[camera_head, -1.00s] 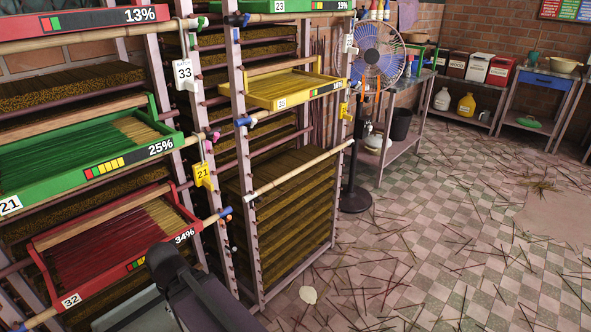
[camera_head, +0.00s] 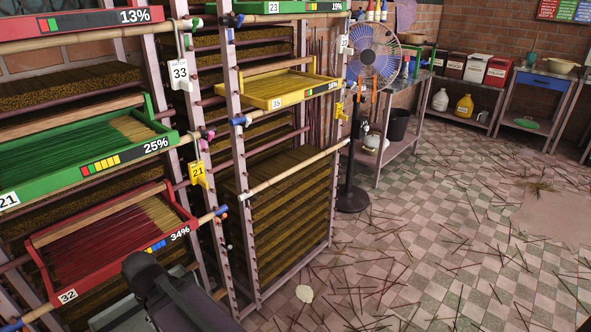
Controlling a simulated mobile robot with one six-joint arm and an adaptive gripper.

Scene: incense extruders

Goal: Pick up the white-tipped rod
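A bare pale rod (camera_head: 295,172) lies across the front of the middle rack, with no tray on it. Its left end at the post looks pale, white to light blue; the tip is too small to tell surely. Other rod ends along the posts have blue, green or pink tips, such as the blue-tipped rod end (camera_head: 216,214) by the red tray. A dark arm part of mine stands at the bottom left, in front of the red tray's lower right. My gripper's fingers do not show.
A red tray (camera_head: 42,279) and a green tray (camera_head: 60,180) sit on the left rack, a yellow tray (camera_head: 300,97) on the middle one. A fan (camera_head: 352,196) stands behind. Loose sticks litter the open floor (camera_head: 430,220) at right.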

